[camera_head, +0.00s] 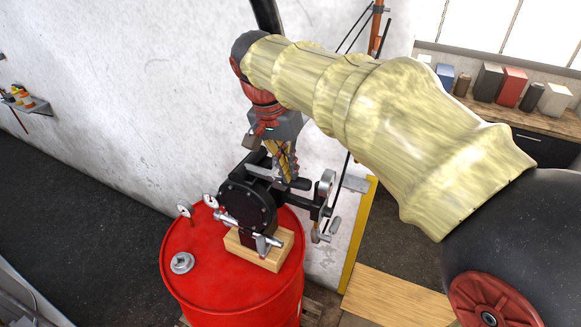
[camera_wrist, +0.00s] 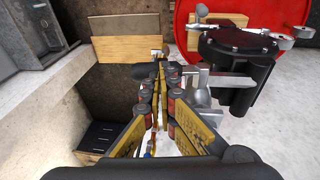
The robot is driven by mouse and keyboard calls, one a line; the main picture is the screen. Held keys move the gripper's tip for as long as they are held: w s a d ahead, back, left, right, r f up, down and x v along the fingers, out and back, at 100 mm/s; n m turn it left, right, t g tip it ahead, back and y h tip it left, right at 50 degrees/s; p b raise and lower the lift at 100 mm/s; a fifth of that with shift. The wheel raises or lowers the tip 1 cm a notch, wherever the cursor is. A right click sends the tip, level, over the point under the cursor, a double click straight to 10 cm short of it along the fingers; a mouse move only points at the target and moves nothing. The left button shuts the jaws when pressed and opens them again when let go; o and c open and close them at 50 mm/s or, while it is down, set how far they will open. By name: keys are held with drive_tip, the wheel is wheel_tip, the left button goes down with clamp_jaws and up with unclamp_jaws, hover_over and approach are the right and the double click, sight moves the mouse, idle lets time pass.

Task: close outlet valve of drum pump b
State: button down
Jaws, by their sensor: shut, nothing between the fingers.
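A black drum pump (camera_head: 248,205) sits on a wooden block (camera_head: 270,253) on top of a red drum (camera_head: 235,295); no label is readable. Dark pipework with grey metal fittings (camera_head: 327,184) runs from its right side; I cannot tell which part is the outlet valve's handle. My gripper (camera_head: 291,182) points down just behind and right of the pump body. In the wrist view my gripper (camera_wrist: 160,62) has its yellow fingers together and empty. A grey metal fitting (camera_wrist: 200,80) is close to the right of the fingers, beside the black pump (camera_wrist: 236,58). Contact cannot be told.
A white wall (camera_head: 110,90) stands behind the drum. Gauges (camera_head: 211,201) and a grey cap (camera_head: 181,263) are on the drum's left side. A bench (camera_head: 470,105) with boxes is at the far right. Floor is open at the left.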

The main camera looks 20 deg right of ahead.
drive_tip(key=shift+f, duration=0.15)
drive_tip(key=shift+d+f+b, duration=0.15)
drive_tip(key=shift+f+b, duration=0.3)
drive_tip(key=shift+b, duration=0.35)
drive_tip(key=shift+s+d+f+t+y+b, duration=0.2)
drive_tip(key=shift+f+t+y+b, duration=0.15)
drive_tip(key=shift+b, duration=0.35)
drive_tip(key=shift+a, duration=0.1)
drive_tip(key=shift+s+f, duration=0.1)
drive_tip(key=shift+f, duration=0.05)
